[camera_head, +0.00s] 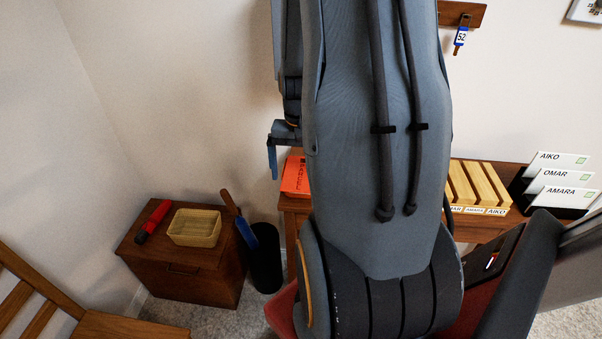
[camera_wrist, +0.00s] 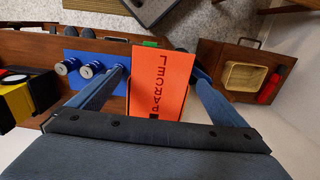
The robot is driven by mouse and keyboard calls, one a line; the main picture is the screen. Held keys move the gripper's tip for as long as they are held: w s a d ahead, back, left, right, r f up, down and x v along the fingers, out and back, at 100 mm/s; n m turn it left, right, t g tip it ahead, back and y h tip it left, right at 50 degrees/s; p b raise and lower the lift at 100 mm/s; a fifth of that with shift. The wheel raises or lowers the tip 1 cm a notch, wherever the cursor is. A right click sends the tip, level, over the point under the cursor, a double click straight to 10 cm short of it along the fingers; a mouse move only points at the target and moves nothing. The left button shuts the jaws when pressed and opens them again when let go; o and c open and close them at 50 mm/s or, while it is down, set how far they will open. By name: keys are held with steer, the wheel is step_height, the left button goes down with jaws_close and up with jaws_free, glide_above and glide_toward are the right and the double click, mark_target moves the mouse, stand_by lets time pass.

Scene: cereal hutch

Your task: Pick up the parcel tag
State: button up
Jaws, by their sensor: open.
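The parcel tag (camera_wrist: 160,75) is a flat orange-red card with dark lettering that appears to read PARCEL. In the wrist view it lies between my gripper's two blue fingers (camera_wrist: 160,70), which are spread apart with nothing held. I cannot tell how high the fingers are above it. In the head view the orange card (camera_head: 295,177) shows at the left end of the wooden desk, partly hidden by my arm. Part of my gripper (camera_head: 272,158) shows just left of and above it; the rest is behind my arm.
A blue mat (camera_wrist: 75,87) with grey cylinders lies left of the card in the wrist view. A wooden chest (camera_head: 180,265) holds a yellow basket (camera_head: 195,227) and a red object (camera_head: 153,221). A dark bin (camera_head: 265,262) stands beside it. Name cards (camera_head: 560,175) stand on the right.

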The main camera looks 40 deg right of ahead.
steer(key=c, duration=1.1)
